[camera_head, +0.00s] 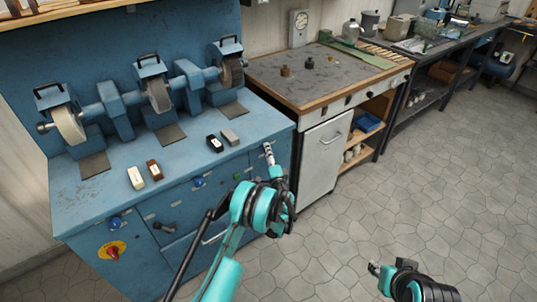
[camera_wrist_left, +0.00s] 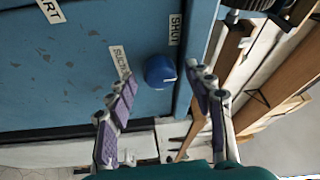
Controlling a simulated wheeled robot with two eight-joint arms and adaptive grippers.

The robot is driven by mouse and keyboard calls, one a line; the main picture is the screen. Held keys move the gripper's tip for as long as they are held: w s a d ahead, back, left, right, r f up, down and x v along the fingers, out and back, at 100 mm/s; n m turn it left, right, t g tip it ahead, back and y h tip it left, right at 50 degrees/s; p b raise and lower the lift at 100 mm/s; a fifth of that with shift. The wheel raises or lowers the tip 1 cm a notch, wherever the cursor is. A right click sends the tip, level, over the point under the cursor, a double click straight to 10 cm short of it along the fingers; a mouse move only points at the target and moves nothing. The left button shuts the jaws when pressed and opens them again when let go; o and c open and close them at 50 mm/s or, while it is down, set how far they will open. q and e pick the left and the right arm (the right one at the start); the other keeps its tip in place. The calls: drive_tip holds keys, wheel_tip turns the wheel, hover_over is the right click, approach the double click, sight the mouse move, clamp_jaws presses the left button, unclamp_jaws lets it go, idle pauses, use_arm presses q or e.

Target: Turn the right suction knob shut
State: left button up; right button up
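The right suction knob (camera_wrist_left: 160,71) is a round blue knob on the blue bench front in the left wrist view. A label reading "SHUT" (camera_wrist_left: 175,29) is beside it, and a partly covered "SUCTI..." label (camera_wrist_left: 120,62) is on its other side. My left gripper (camera_wrist_left: 161,78) is open, with one purple-padded finger on each side of the knob in the picture; I cannot tell if either touches it. In the head view my left gripper (camera_head: 268,154) is at the bench's right end, and this knob is hidden there. My right gripper (camera_head: 375,268) is low at the bottom right, away from the bench.
The blue bench (camera_head: 75,190) carries grinding wheels and several small blocks. Its front has other blue knobs (camera_head: 199,181), a black lever (camera_head: 164,227) and a red-and-yellow switch (camera_head: 112,250). A white cabinet (camera_head: 321,158) stands close on the right. The floor (camera_head: 430,180) is clear.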

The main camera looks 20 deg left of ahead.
use_arm(q)
drive_tip(key=v, duration=0.7)
drive_tip(key=shift+s, duration=0.25)
drive_tip(key=shift+d, duration=0.1)
